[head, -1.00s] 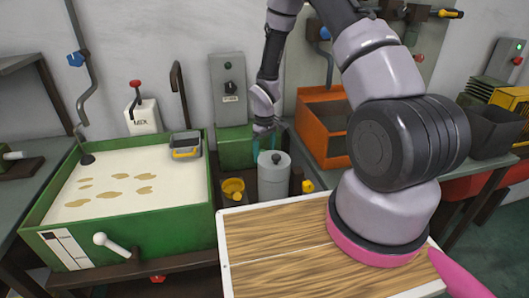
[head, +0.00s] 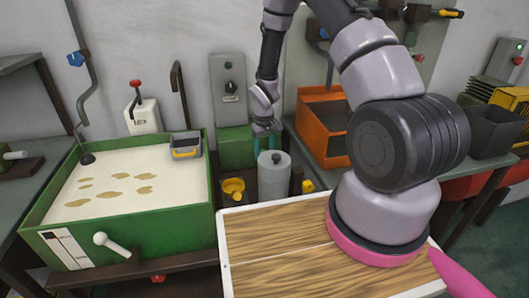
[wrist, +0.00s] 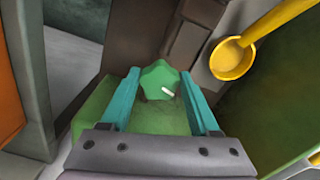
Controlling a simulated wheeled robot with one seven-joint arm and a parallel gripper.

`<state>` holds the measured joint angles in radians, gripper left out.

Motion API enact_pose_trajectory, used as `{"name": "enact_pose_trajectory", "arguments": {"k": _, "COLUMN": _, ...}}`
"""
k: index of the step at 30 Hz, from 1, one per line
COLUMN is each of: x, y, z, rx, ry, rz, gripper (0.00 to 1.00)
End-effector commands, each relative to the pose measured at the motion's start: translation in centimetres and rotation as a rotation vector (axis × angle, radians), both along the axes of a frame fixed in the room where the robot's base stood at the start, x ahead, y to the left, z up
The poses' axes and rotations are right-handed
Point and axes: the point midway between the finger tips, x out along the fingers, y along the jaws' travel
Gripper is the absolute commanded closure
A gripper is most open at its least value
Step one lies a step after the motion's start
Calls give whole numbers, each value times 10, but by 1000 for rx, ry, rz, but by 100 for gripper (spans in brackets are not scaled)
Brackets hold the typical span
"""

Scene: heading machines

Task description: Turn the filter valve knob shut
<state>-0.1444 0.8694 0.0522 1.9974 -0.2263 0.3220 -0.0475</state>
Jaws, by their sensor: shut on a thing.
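The valve knob (wrist: 160,79) is green and lobed, with a short white mark on its face. It shows in the wrist view between the teal fingertips of my gripper (wrist: 163,80), which is shut on it. In the head view my gripper (head: 266,138) reaches down behind a grey lidded canister (head: 273,180), beside a green block (head: 234,148). The knob is hidden there behind the canister and my gripper.
A yellow cup (head: 233,189) stands left of the canister; a yellow cup with a handle shows in the wrist view (wrist: 231,58). A green tank (head: 125,230) of pale liquid is at left, an orange bin (head: 320,112) at right. A grey control box (head: 229,80) hangs behind.

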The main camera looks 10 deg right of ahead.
Motion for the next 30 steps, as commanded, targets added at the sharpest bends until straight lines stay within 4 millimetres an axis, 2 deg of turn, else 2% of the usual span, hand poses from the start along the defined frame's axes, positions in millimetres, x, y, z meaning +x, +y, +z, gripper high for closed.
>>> {"name": "enact_pose_trajectory", "arguments": {"k": 30, "x": 2, "y": 6, "z": 0, "rx": 0, "ry": -2, "rz": -956, "gripper": 94}}
